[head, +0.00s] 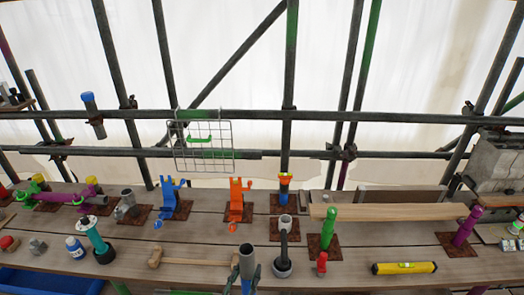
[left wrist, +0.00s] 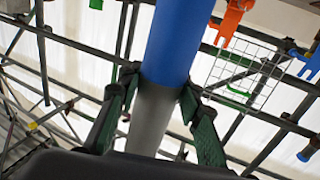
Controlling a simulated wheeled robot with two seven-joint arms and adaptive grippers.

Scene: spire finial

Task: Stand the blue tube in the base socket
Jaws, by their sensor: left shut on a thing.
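The blue tube has a grey part (head: 247,262), upright at the bottom centre of the head view. In the left wrist view its wide blue part (left wrist: 178,40) and grey part (left wrist: 152,118) show. My left gripper (head: 245,283) is shut on it, its dark green fingers (left wrist: 160,98) on both sides near the colour joint. The tube is close to the camera, in front of the bench. A grey open-topped socket (head: 285,224) stands on a rusty plate farther back; I cannot tell if it is the base socket. My right gripper is not in view.
A black flanged post (head: 282,266) and red bottle (head: 321,264) stand right of the tube. A mallet (head: 185,259) lies left. Blue (head: 170,197) and orange (head: 238,199) clamps, a green post (head: 328,228) and a yellow level (head: 404,268) are on the bench (head: 210,280).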

